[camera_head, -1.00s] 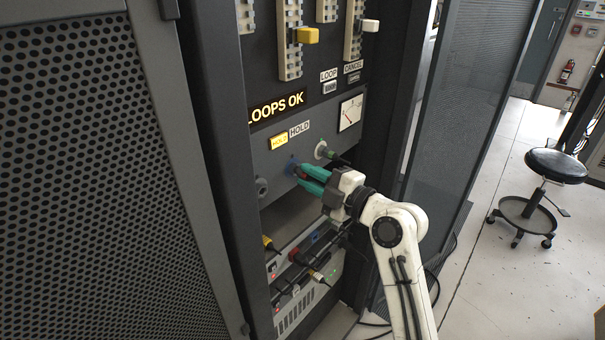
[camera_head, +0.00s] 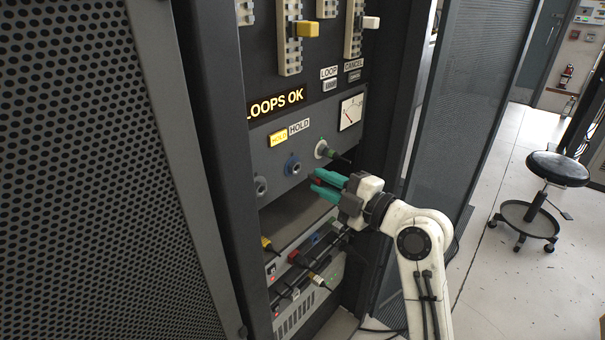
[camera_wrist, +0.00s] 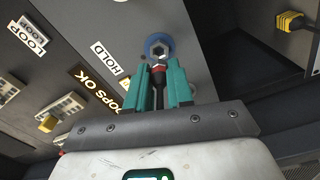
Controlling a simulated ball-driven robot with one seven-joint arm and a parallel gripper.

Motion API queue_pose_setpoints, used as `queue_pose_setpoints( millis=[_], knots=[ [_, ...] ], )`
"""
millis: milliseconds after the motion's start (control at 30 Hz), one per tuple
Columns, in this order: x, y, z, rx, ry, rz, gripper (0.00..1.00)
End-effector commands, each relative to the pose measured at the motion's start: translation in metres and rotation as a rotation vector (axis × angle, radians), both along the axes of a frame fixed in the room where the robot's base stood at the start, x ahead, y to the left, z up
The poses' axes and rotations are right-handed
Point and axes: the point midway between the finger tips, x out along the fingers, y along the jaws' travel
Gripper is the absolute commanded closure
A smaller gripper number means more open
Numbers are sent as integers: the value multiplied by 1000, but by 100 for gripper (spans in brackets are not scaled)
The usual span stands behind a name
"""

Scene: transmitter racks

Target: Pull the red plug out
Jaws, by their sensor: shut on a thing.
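My gripper (camera_head: 314,181) is shut on the red plug (camera_head: 318,181), held between its two teal fingers in front of the grey panel. The plug also shows between the fingers in the wrist view (camera_wrist: 158,69), with a red band and a dark body. The blue-ringed socket (camera_head: 292,165) on the panel is empty in the head view, up and left of the fingertips, with a gap between. In the wrist view the blue socket (camera_wrist: 158,38) lies straight beyond the plug. The fingers hide part of the plug.
A green-banded plug (camera_head: 328,152) sits in the socket to the right. An empty socket (camera_head: 261,186) is at the left. Another red plug (camera_head: 293,257) and a yellow plug (camera_head: 267,243) are on the lower unit. A stool (camera_head: 556,170) stands on the open floor.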

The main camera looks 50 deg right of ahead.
Motion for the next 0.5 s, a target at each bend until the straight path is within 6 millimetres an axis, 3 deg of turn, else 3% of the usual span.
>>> queue_pose_setpoints(
  millis=[500],
  knots=[
    [-17, -1, -1, 1, -1, 0, 100]
  ],
)
